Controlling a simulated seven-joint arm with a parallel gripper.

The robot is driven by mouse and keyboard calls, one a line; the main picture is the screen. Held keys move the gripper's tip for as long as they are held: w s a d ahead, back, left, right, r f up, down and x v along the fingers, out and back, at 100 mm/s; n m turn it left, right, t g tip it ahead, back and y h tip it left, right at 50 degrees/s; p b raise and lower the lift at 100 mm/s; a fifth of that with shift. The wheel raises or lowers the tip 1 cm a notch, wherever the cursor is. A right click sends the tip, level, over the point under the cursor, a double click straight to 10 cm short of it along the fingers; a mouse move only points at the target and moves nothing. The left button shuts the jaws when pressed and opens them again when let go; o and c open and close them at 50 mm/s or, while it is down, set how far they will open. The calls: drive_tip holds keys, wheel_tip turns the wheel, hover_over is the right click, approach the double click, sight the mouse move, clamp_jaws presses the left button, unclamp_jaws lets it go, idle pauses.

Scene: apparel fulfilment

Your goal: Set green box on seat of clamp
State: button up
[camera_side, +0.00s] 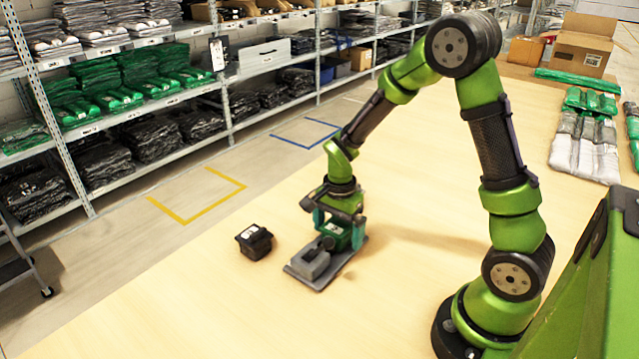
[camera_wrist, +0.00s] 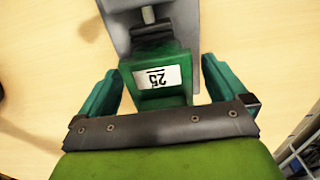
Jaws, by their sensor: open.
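In the side view the green box (camera_side: 338,234) is under my gripper, on the rear part of the grey clamp (camera_side: 310,266). My gripper (camera_side: 338,226) points down over the box. In the wrist view the teal fingers of my gripper (camera_wrist: 161,85) stand on both sides of the box, open, with gaps between them and it. The underside of the box is hidden.
A small black box (camera_side: 254,242) stands on the table left of the clamp. Bagged garments (camera_side: 586,140) lie at the far right, with a cardboard box (camera_side: 572,50) behind. Shelves (camera_side: 150,120) line the back. The table around the clamp is mostly clear.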

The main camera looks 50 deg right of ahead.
wheel_tip(320, 180, up, 17)
idle(0.4)
drive_tip(key=shift+f, duration=0.1)
drive_tip(key=s+a+r+n+t+y, duration=0.1)
drive_tip(key=s+a+r+n+t, duration=0.1)
drive_tip(key=n, duration=0.5)
drive_tip(key=s+a+r+n+t+y, duration=0.1)
drive_tip(key=s+a+r+n+t, duration=0.2)
drive_tip(key=s+a+n+t, duration=0.2)
drive_tip(key=s+a+n, duration=0.2)
drive_tip(key=s, duration=0.2)
drive_tip(key=shift+s, duration=0.2)
